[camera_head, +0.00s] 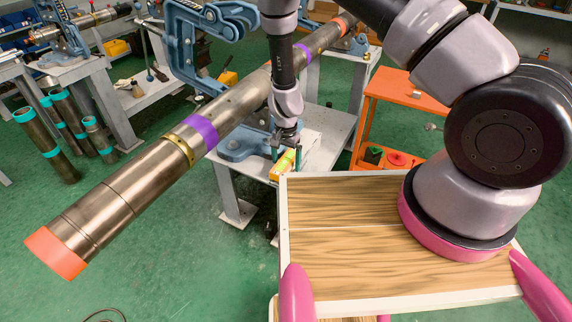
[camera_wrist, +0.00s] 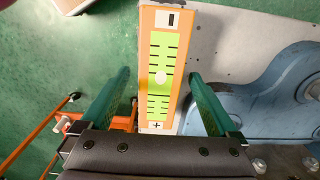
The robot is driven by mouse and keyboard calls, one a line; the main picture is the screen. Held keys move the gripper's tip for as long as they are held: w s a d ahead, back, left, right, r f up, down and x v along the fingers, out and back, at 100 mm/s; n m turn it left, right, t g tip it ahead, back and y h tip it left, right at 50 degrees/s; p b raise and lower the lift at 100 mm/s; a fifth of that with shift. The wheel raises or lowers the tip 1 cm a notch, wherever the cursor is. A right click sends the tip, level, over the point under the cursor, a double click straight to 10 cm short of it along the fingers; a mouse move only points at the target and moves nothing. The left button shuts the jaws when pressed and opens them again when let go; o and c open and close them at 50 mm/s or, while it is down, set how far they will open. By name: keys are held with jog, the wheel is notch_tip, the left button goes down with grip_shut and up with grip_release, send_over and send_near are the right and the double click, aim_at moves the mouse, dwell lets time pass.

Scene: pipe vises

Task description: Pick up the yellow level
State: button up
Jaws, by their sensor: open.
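The yellow level (camera_head: 283,165) lies on the grey metal bench below the long pipe, near the bench's front edge. In the wrist view the level (camera_wrist: 175,60) shows an orange-yellow body with a bright green scale, a white dot and plus and minus marks. My gripper (camera_head: 288,156) points down over the level. In the wrist view the gripper (camera_wrist: 158,82) has its two green fingers apart, one on each side of the level, with gaps between.
A blue vise base (camera_wrist: 270,80) stands on the bench just right of the level in the wrist view. The long pipe (camera_head: 150,175) with purple bands runs close beside my arm. An orange cart (camera_head: 385,85) stands to the right.

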jog(key=shift+f, duration=0.15)
grip_shut()
